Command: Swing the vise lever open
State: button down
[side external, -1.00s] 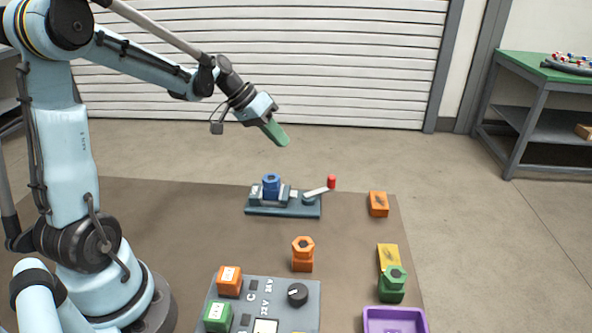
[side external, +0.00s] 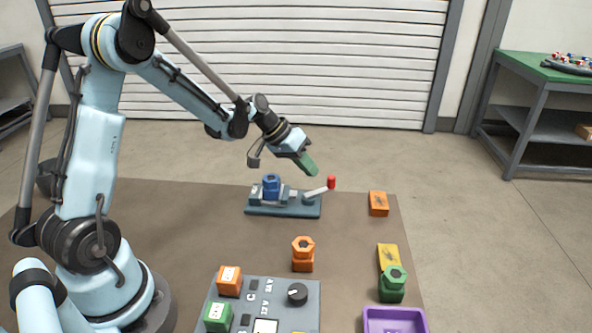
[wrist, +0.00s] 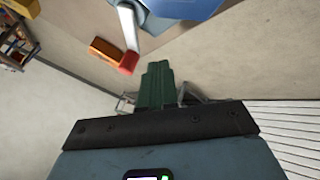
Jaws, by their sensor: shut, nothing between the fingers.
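The vise (side external: 283,207) is a dark teal base on the brown mat, with a blue hexagonal part (side external: 271,186) on it. Its lever (side external: 316,193) is a pale bar with an upright red knob (side external: 331,182) at its right end. In the wrist view the pale lever (wrist: 128,28) and red knob (wrist: 129,62) show at the top, beyond the fingertips. My gripper (side external: 311,168), with green fingers, is shut and empty, just above and left of the red knob and apart from it. The green fingers (wrist: 157,72) are together in the wrist view.
An orange block (side external: 378,204) lies right of the vise. An orange hex part (side external: 303,254), a green hex part (side external: 392,284), a purple tray (side external: 394,320) and a control panel (side external: 265,303) are nearer the camera. The mat around the vise's front is clear.

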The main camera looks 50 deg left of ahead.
aim_at(326, 189)
jog(key=shift+w+d, duration=0.15)
jog(key=shift+d, duration=0.5)
jog(key=shift+w+d, duration=0.15)
jog(key=shift+d, duration=0.5)
jog(key=shift+w+d+m+g+h, duration=0.1)
jog(key=shift+d+m+g+h, duration=0.15)
jog(key=shift+m, duration=0.35)
jog(key=shift+w+d+m+g+h, duration=0.1)
jog(key=shift+d+m+g+h, duration=0.15)
jog(key=shift+m, duration=0.3)
jog(key=shift+d+m+g+h, duration=0.15)
jog(key=shift+m+g+h, duration=0.15)
jog(key=shift+m, duration=0.25)
jog(key=m+g, duration=0.1)
jog(key=m, duration=0.1)
jog(key=d+m+g+h, duration=0.1)
jog(key=shift+d+m, duration=0.3)
jog(key=shift+m, duration=0.1)
jog(key=shift+d, duration=0.2)
jog(key=shift+s+d, duration=0.55)
jog(key=shift+d, duration=0.25)
jog(key=shift+s+d, duration=0.1)
